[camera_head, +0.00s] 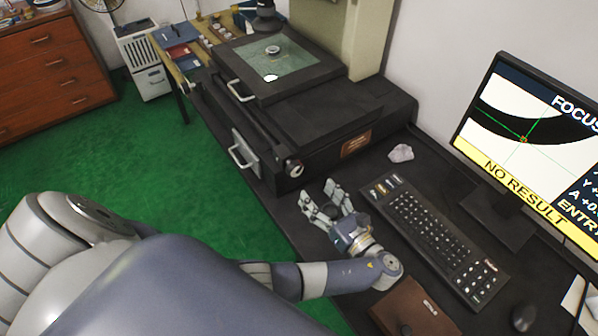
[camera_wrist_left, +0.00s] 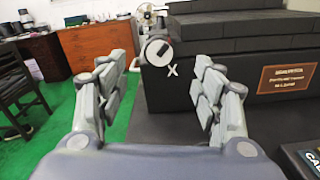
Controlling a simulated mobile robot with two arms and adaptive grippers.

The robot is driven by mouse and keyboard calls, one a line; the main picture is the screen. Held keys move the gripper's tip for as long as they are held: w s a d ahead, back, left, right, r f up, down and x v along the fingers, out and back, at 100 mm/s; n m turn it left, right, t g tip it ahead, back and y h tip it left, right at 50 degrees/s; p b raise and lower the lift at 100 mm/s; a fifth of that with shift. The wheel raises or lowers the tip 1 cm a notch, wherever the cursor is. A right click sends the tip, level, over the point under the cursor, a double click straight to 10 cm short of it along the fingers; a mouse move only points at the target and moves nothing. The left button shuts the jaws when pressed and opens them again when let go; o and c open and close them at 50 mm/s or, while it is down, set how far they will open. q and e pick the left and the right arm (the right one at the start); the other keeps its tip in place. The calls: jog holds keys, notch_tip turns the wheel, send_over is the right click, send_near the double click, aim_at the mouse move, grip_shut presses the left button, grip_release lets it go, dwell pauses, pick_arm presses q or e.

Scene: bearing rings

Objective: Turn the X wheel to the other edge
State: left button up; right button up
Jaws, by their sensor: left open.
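The X wheel (camera_head: 295,169) is a small light round knob with a dark mark, on the front side of the black measuring machine (camera_head: 330,120). In the left wrist view the X wheel (camera_wrist_left: 158,52) has a white letter X (camera_wrist_left: 172,70) just below and right of it. My left gripper (camera_head: 320,194) is open and empty over the black table, a little in front of the wheel and apart from it. In the left wrist view the wheel shows between the spread fingers of the left gripper (camera_wrist_left: 160,66). My right gripper is out of view.
A keyboard (camera_head: 430,235), a crumpled grey piece (camera_head: 401,153) and a monitor (camera_head: 530,140) are right of my left gripper. A brown pad (camera_head: 415,308) lies near the front. Handles (camera_head: 243,150) stick out of the machine's left side. Green floor is left of the table.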

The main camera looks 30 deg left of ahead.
aim_at(298, 173)
pick_arm(q)
jog(key=p+x, duration=0.1)
jog(key=x, duration=0.8)
jog(key=shift+a+f+p, duration=0.1)
jog(key=shift+a+p, duration=0.2)
jog(key=c, duration=1.1)
